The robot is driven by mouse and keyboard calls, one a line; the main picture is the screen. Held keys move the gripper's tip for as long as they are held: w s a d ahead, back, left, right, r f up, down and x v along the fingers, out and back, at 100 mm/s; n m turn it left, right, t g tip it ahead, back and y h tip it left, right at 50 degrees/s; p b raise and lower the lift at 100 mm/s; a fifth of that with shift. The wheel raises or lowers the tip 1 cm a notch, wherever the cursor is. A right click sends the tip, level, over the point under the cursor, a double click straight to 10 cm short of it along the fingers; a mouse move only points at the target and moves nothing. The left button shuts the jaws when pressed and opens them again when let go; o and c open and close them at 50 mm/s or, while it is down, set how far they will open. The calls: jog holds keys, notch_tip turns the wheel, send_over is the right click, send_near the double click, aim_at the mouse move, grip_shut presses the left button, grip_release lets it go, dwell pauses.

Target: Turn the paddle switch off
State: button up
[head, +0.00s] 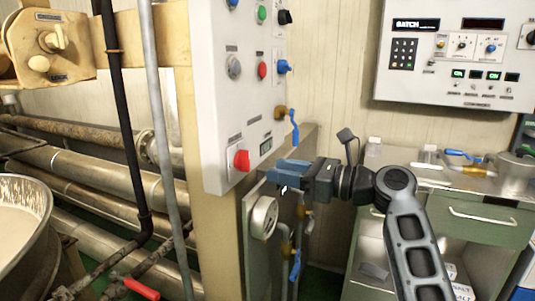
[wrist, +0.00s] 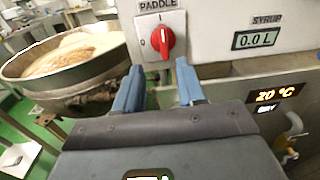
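The paddle switch (wrist: 163,42) is a red rotary knob on a white square plate under the label PADDLE in the wrist view. Its grip stands roughly upright, with a 0 mark to its left. In the head view the switch (head: 241,160) is low on the white control panel (head: 222,110). My gripper (wrist: 160,68) is open and empty, its two blue fingers apart just below and in front of the knob, not around it. In the head view my gripper (head: 283,172) is right of the panel's lower edge.
A blue-handled valve (head: 294,128) sticks out near the panel's right edge, above my gripper. A round gauge (head: 264,217) is below. A syrup display (wrist: 256,39) is right of the switch. A kettle (wrist: 68,60) stands at left. A green cabinet (head: 470,215) is at right.

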aim_at(249, 152)
jog(key=shift+g+y, duration=0.3)
jog(key=shift+g, duration=0.1)
jog(key=shift+w+a+r, duration=0.45)
jog(key=shift+w+a, duration=0.2)
jog(key=shift+a, duration=0.55)
jog(key=shift+w+a+r, duration=0.4)
jog(key=shift+w+a, duration=0.25)
jog(key=shift+a, duration=0.55)
jog(key=shift+w+a+r, duration=0.45)
jog(key=shift+w+a, duration=0.2)
jog(key=shift+a, duration=0.55)
jog(key=shift+c, duration=0.3)
grip_shut()
